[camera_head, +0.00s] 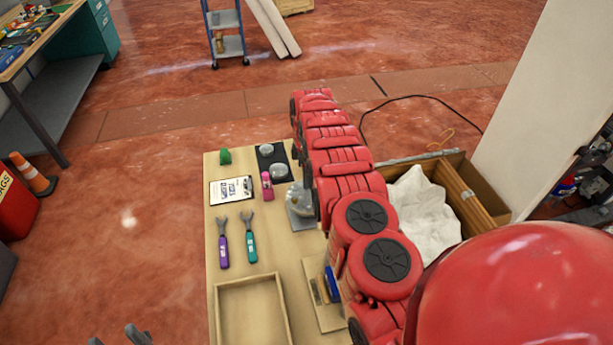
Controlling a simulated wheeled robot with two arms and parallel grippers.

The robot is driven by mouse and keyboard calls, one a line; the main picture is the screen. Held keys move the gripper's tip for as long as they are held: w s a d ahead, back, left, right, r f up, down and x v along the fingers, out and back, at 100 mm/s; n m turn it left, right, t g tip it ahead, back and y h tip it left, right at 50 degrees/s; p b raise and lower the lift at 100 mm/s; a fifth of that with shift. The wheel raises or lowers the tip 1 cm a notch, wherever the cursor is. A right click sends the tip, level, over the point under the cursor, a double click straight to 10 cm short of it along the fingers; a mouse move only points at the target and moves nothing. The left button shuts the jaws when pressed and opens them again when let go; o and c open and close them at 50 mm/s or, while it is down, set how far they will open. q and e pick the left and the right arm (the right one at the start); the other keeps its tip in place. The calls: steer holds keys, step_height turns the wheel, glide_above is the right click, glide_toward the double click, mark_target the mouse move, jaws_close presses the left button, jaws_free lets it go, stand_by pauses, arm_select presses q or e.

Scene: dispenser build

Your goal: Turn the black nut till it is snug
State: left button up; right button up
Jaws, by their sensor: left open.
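I cannot make out the black nut; my red right arm covers the right part of the wooden board (232,272). A purple-handled wrench (223,246) and a teal-handled wrench (250,240) lie side by side on the board. A black mat (264,150) with two clear round pieces lies at the far end. A pink bottle (267,185) stands near it, and a greyish clear piece (299,208) is partly behind my arm. My left gripper (117,339) shows only its fingertips, apart and empty, left of the board's near end. My right gripper is hidden.
A shallow wooden tray (284,305) sits at the near end of the board. A printed card (231,190) and a green piece (225,156) lie at the far left. A box with white cloth (425,217) stands right of my arm.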

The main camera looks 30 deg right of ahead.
jaws_close()
steer(key=shift+m, duration=0.3)
steer(key=m+b, duration=0.2)
steer(key=m, duration=0.1)
steer(key=m+b, duration=0.1)
steer(key=m, duration=0.3)
steer(key=m+b, duration=0.2)
steer(key=m, duration=0.3)
steer(key=shift+m+b, duration=0.5)
steer(key=shift+m, duration=0.5)
steer(key=shift+r, duration=0.1)
steer(key=shift+o, duration=1.7)
jaws_free()
